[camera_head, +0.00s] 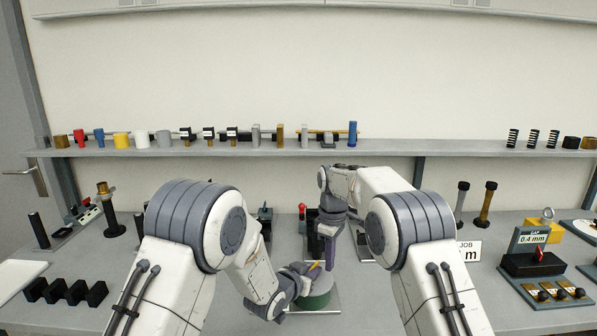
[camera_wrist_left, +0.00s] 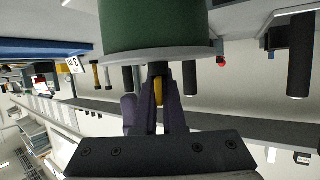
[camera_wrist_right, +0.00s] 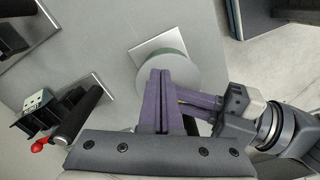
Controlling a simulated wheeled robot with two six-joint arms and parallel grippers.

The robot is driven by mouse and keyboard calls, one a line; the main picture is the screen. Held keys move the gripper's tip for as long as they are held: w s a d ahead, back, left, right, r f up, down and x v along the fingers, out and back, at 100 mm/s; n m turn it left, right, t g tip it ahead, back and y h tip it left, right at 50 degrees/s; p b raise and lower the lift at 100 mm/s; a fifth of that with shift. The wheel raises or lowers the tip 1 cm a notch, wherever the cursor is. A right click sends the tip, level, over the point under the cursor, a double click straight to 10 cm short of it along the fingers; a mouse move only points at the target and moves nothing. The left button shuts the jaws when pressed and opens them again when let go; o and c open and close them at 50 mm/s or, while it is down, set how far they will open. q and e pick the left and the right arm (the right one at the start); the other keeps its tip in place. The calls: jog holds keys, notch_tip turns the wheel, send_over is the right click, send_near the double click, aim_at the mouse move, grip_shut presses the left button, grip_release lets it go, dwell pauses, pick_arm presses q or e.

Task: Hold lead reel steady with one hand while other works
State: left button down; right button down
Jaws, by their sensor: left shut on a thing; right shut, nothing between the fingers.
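The lead reel (camera_head: 315,291) is a green drum with a grey flange, upright on a pale plate on the bench. It also shows close up in the left wrist view (camera_wrist_left: 155,25). My left gripper (camera_head: 309,268) is shut at the top of the reel, beside a dark central post (camera_wrist_left: 158,70). A yellow piece (camera_wrist_left: 159,92) shows between its purple fingers; how it joins the reel is hidden. My right gripper (camera_head: 328,262) points down just above the reel, shut and empty. In the right wrist view its fingers (camera_wrist_right: 160,74) cover part of the flange (camera_wrist_right: 185,75).
A red-knobbed device (camera_wrist_right: 40,145) and dark posts stand near the reel. A gap gauge stand (camera_head: 535,262) is at the right. Black blocks (camera_head: 65,291) lie at the left. A shelf (camera_head: 250,150) with small parts runs along the back wall.

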pick_arm(q)
jog(key=shift+s+f, duration=0.1)
jog(key=shift+f, duration=0.15)
pick_arm(e)
notch_tip(320, 180, up, 5)
jog(key=shift+r, duration=0.15)
pick_arm(q)
jog(key=c, duration=1)
grip_release()
jog(key=shift+o, duration=0.4)
jog(key=shift+r, duration=0.1)
